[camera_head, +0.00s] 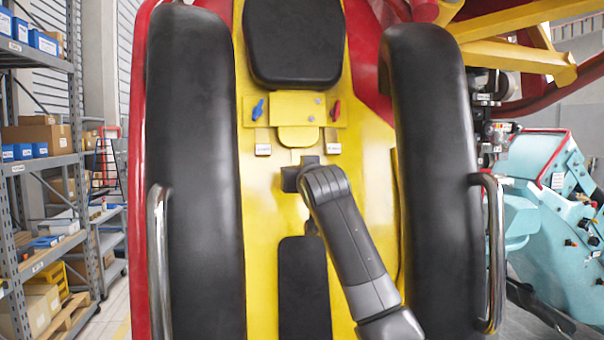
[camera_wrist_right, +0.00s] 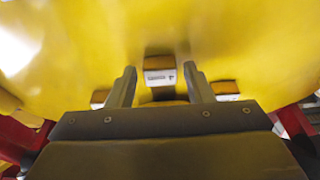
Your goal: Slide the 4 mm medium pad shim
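In the right wrist view a small block with a white label (camera_wrist_right: 160,76) sits straight ahead, between and beyond the fingers. Its print is too blurred to read surely, though a mark like a 4 shows at its right end. My right gripper (camera_wrist_right: 161,82) is open, with a finger apart on each side and nothing held. Two other labelled tabs show partly at the left (camera_wrist_right: 100,97) and right (camera_wrist_right: 226,90). In the head view my right gripper (camera_head: 309,160) is at the yellow panel, below the U-shaped yellow plate (camera_head: 298,137), hiding the middle block. My left gripper is not in view.
Labelled tabs sit left (camera_head: 263,149) and right (camera_head: 333,148) of the gripper. A blue lever (camera_head: 258,110) and a red lever (camera_head: 335,111) are above them. Black padded restraints (camera_head: 195,180) (camera_head: 435,150) flank the panel, with metal handles (camera_head: 158,260) (camera_head: 490,250) outside.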

